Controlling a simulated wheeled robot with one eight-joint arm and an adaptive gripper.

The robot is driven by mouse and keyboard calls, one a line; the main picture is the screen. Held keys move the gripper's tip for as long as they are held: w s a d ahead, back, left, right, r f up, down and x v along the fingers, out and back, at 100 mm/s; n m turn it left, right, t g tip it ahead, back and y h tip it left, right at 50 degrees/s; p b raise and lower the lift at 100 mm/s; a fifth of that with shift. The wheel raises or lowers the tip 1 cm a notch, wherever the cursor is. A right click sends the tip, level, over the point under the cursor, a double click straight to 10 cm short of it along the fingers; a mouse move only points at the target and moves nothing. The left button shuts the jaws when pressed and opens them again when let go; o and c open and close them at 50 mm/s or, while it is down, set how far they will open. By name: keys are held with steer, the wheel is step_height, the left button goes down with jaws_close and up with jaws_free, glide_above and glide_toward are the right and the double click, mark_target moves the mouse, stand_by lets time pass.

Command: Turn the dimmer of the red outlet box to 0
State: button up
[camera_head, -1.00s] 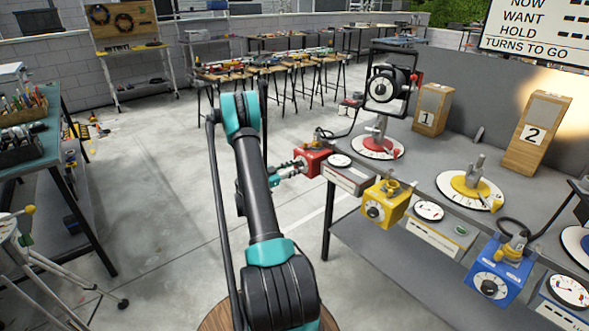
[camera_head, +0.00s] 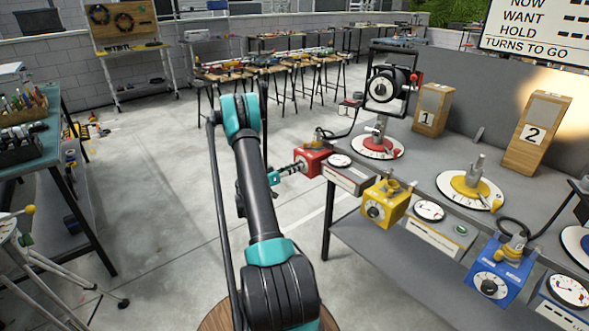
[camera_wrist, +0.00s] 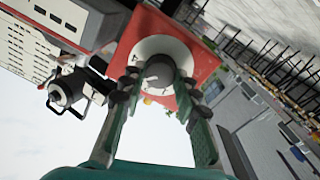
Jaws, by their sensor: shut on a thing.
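The red outlet box (camera_head: 312,160) sits at the near left corner of the grey workbench. In the wrist view its red front face (camera_wrist: 195,45) fills the upper middle, with a round white dial plate and a grey dimmer knob (camera_wrist: 158,74) at its centre. My gripper (camera_wrist: 157,88) faces the box, one finger on each side of the knob, and is shut on it. In the head view my gripper (camera_head: 290,170) meets the box's left side. The knob is hidden there, and its exact setting cannot be read.
A yellow box (camera_head: 385,203) and a blue box (camera_head: 500,277) stand along the bench's front edge. A lamp (camera_head: 385,85) stands on a red-marked dial behind the red box.

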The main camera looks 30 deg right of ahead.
steer(key=shift+w+n, duration=0.15)
steer(key=shift+n, duration=0.15)
steer(key=o, duration=1.2)
steer(key=shift+c, duration=0.2)
step_height(320, 180, up, 10)
